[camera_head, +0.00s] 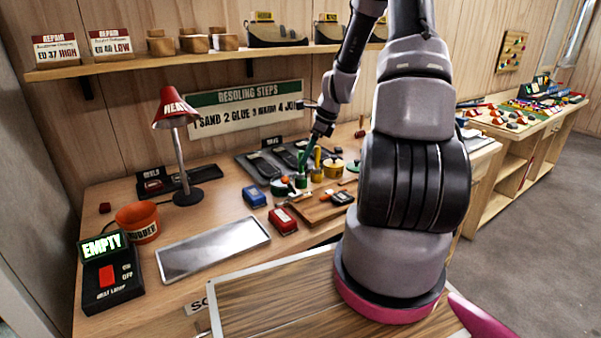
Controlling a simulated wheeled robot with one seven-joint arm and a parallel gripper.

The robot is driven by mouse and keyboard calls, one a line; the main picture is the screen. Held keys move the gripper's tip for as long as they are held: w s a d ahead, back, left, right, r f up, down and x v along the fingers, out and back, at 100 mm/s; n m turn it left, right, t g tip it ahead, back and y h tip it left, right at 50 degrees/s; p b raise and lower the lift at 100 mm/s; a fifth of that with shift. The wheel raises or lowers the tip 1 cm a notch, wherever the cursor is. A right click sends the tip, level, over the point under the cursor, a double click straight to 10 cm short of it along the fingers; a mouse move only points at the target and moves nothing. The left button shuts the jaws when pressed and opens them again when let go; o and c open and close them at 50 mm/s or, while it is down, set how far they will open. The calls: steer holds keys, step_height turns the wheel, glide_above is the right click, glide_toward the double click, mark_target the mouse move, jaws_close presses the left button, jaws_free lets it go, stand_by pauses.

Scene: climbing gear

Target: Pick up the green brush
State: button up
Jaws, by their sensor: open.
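The green brush (306,158) stands tilted on the workbench, its handle leaning up and to the right from the small pots. My gripper (315,137) is small in the picture, at the upper end of the brush handle, pointing down. Its jaws are open. I cannot tell whether the handle is between the fingers or only in line with them. The brush's lower end is at a green pot (301,182), and its bristles are hidden.
Orange-handled and yellow tools and other pots crowd around the brush. Blue (254,196) and red (283,221) boxes sit in front. A red lamp (175,113), metal tray (213,248) and orange bucket (139,222) stand left. A shelf (150,67) runs above. My arm hides the bench's right part.

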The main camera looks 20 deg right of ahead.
mark_target(301, 172)
steer(key=x, duration=0.5)
steer(key=shift+w+f, duration=0.15)
steer(key=shift+w, duration=0.05)
jaws_close()
